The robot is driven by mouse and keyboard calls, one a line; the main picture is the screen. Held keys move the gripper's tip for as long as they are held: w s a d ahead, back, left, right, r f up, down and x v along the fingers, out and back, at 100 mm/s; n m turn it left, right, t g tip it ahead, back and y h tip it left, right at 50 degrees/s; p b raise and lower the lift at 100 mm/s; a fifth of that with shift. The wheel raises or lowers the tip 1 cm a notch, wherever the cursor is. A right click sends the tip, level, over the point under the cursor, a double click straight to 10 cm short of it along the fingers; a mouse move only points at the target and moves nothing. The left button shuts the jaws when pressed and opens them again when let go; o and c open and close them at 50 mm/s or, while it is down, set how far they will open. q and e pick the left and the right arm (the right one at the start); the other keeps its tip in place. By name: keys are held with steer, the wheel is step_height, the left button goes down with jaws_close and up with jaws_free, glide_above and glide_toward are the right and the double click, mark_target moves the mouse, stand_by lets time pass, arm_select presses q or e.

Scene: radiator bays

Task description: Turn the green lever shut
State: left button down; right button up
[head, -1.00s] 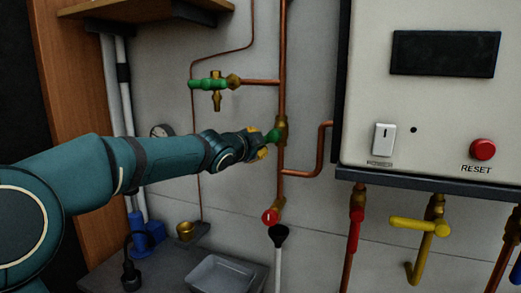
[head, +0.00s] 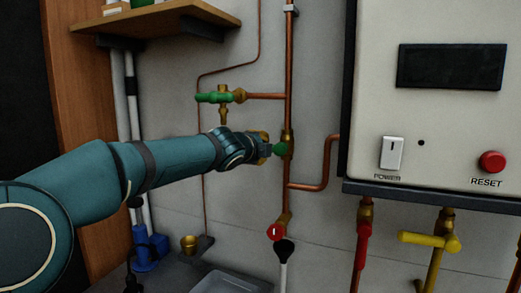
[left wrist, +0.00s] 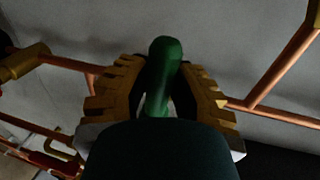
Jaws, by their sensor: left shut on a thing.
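A green lever (head: 281,149) sits on a brass valve on the vertical copper pipe, left of the control box. My left gripper (head: 266,148) reaches it from the left and is shut on it. In the left wrist view the green lever (left wrist: 164,68) stands between the two toothed brass-coloured jaws of my left gripper (left wrist: 160,85), its rounded end showing above them. My wrist hides its lower part. A second green lever (head: 212,97) lies horizontal on a brass valve, above my left gripper. My right gripper is not in view.
The control box (head: 440,120) with a power switch and red reset button is at right. Below hang red (head: 363,243) and yellow (head: 425,240) handles. A red knob (head: 277,232) is low on the pipe. A wooden shelf (head: 160,20) is upper left.

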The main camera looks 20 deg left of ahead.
arm_select(q)
steer(key=shift+r, duration=0.15)
steer(key=c, duration=0.8)
jaws_free()
steer(key=shift+s, duration=0.1)
steer(key=s, duration=0.4)
steer(key=s+r, duration=0.1)
steer(key=s, duration=0.2)
steer(key=s+r, duration=0.1)
steer(key=s, duration=0.3)
steer(key=shift+s+a+r, duration=0.1)
steer(key=shift+s+a, duration=0.05)
steer(key=shift+s, duration=0.2)
